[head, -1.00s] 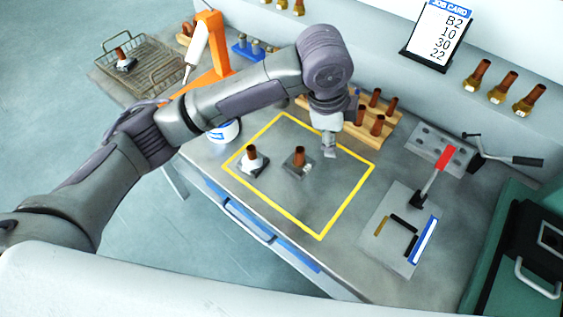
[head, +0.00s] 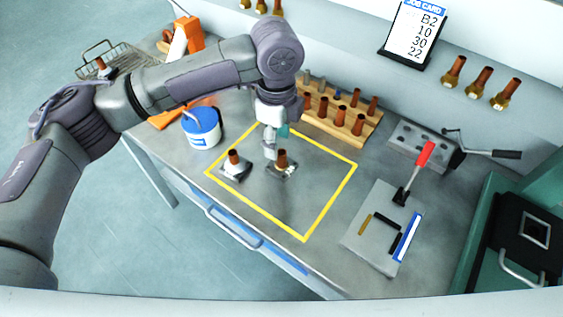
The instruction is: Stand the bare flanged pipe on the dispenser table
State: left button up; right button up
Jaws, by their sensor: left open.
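A flanged pipe (head: 281,158), brown with a grey square flange, stands upright inside the yellow outline on the table (head: 270,205); it looks the barer of the two there. A second flanged pipe (head: 233,157) with a white band around its base stands to its left. My left gripper (head: 270,150) points down, open, at the left side of the barer pipe, partly overlapping it in the picture. I cannot tell whether it touches. My right gripper is out of view.
A wooden rack (head: 335,123) of brown pipes stands behind. A white-and-blue tub (head: 201,128) and orange stand (head: 187,38) are at left, near a wire basket (head: 122,55) holding another pipe. A red-handled lever (head: 424,153) stands at right. The front of the outlined area is clear.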

aim_at(282, 152)
pick_arm(q)
jog(key=f, duration=0.3)
jog(key=f+p, duration=0.1)
jog(key=f, duration=0.1)
jog(key=shift+s+d, duration=0.3)
jog(key=shift+d, duration=0.1)
grip_shut()
